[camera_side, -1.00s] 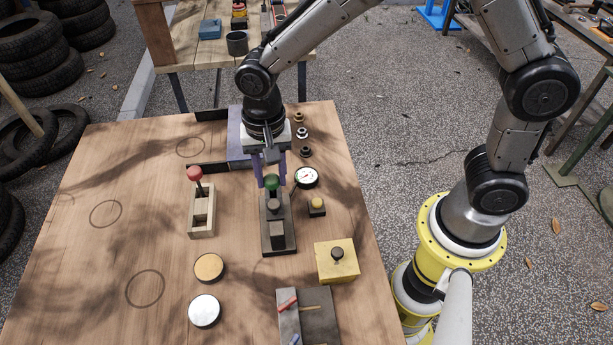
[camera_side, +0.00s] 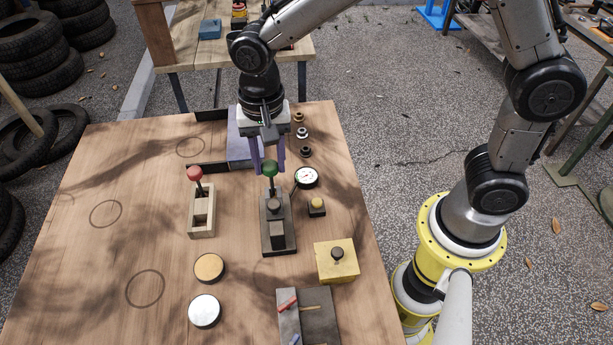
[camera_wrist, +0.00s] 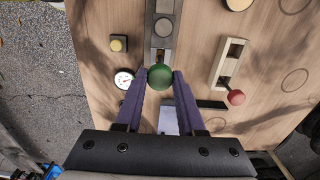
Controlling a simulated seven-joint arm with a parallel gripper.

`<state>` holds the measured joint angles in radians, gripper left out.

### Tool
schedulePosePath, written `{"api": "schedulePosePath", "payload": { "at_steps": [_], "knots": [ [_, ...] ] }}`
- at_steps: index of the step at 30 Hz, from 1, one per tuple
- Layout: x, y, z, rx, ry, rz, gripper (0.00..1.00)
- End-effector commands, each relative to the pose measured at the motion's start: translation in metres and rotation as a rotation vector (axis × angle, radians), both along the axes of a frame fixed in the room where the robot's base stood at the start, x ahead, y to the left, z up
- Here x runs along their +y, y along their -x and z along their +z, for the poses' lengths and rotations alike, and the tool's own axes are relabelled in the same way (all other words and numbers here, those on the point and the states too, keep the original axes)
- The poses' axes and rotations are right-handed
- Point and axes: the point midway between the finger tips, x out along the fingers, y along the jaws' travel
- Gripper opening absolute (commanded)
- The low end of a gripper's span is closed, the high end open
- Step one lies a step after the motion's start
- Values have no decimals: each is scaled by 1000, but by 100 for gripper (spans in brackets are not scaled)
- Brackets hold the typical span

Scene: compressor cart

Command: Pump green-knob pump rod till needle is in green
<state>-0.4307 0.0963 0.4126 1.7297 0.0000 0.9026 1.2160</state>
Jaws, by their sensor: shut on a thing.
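The green knob (camera_side: 270,168) tops the rod of a dark pump (camera_side: 279,237) near the middle of the table. My gripper (camera_side: 268,171) is shut on the green knob, with a purple finger on each side. In the wrist view the green knob (camera_wrist: 160,77) sits between the fingertips, and the pump base (camera_wrist: 163,12) extends beyond it. The round white gauge (camera_side: 306,177) stands just right of the pump and also shows in the wrist view (camera_wrist: 124,79). Its needle is too small to read surely against the green zone.
A pale pump (camera_side: 201,222) with a red knob (camera_side: 194,174) stands to the left. A small yellow-button block (camera_side: 317,208) and a yellow box (camera_side: 335,266) are on the right. Two round discs lie in front. The table's left side is clear.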

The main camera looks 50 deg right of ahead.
Motion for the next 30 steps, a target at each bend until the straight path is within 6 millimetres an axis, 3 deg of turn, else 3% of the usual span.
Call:
{"api": "schedulePosePath", "payload": {
  "at_steps": [11, 30],
  "knots": [
    [0, 0, 0, 0, 0, 0, 0],
    [0, 0, -37, 2, 1, 0, 0]
  ]
}}
